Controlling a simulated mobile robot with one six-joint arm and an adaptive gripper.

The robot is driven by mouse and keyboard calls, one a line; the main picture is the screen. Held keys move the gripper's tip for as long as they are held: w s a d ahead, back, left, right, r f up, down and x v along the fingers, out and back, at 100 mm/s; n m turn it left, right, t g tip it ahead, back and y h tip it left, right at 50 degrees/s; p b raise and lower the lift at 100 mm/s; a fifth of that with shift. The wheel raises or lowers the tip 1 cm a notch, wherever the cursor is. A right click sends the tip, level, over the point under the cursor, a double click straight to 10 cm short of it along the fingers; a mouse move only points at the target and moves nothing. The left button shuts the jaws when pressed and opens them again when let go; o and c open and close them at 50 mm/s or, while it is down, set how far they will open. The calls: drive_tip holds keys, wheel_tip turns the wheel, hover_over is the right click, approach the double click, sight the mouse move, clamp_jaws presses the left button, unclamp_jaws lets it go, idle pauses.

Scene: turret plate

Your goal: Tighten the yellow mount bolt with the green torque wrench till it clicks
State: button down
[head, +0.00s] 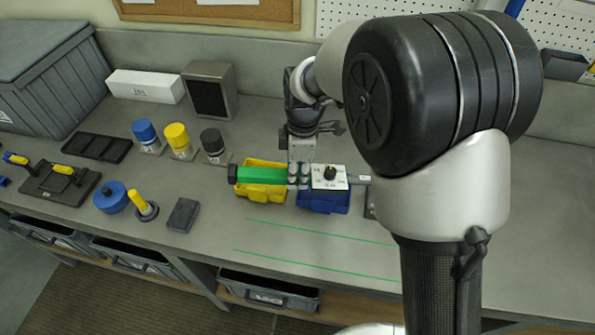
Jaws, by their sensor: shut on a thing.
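The green torque wrench (262,175) lies level above two small bins. It has a black end cap at the left, a white box with a black dial (330,178), and a short grey shank at the right. My gripper (299,172) points down and is shut on the wrench between the green handle and the dial box. I cannot pick out the yellow mount bolt for certain. A grey upright part (370,201) at the shank's end is mostly hidden by my arm.
Under the wrench are a yellow bin (262,193) and a blue bin (325,205). Left stand blue, yellow (177,136) and black capped pieces, a blue round part (110,197) and a yellow-handled piece (139,203). Bare bench with green lines lies in front.

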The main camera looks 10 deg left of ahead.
drive_tip(key=shift+w+a+r+p, duration=0.15)
drive_tip(key=shift+r+p, duration=0.25)
drive_tip(key=shift+r, duration=0.35)
drive_tip(key=shift+w+r+p, duration=0.1)
drive_tip(key=shift+r+p, duration=0.25)
drive_tip(key=shift+r, duration=0.4)
drive_tip(key=shift+d+f, duration=0.1)
drive_tip(key=shift+d, duration=0.1)
